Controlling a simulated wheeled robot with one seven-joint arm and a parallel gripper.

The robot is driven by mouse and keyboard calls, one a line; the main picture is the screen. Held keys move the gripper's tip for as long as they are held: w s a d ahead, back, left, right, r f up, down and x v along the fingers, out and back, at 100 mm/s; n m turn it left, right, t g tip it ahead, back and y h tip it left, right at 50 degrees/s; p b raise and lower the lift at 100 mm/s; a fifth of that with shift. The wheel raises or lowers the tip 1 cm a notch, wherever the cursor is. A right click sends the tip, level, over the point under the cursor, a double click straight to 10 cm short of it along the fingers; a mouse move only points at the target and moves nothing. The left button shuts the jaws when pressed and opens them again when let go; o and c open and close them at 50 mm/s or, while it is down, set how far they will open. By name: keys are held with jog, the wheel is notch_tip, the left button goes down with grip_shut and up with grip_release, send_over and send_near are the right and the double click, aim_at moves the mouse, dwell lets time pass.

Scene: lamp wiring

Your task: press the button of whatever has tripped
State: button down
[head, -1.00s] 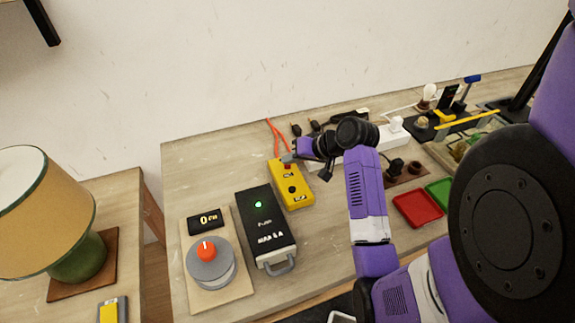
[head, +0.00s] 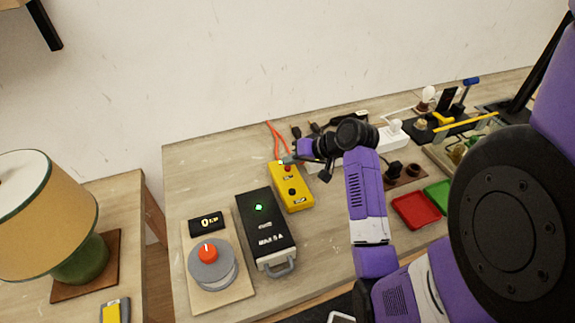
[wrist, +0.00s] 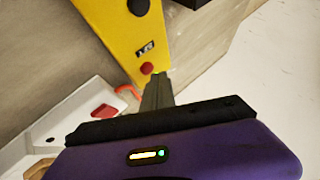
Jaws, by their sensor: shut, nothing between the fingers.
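The yellow box (head: 293,197) lies on the workbench with a red button (head: 288,169) at its far end and a black round part (head: 292,191) nearer its middle. My gripper (head: 286,160) is shut and empty at the far end of this box, close to the red button. In the wrist view, my shut fingers (wrist: 158,84) point at the box's end, beside the red button (wrist: 147,68); I cannot tell whether they touch it. A black box (head: 266,230) with a lit green light (head: 258,207) stands left of the yellow one. A white power strip (wrist: 65,128) has a red switch (wrist: 105,110).
A grey dial (head: 213,265) with a red knob and a small display (head: 207,222) sits at the left. Red (head: 416,210) and green trays, plugs and sockets are right of my arm. A lamp (head: 45,215) stands on the left table. The bench's back left is clear.

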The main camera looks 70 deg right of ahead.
aim_at(290, 169)
jog(key=shift+r, duration=0.25)
notch_tip(290, 169, up, 5)
jog(key=p, duration=0.5)
dwell(1.0)
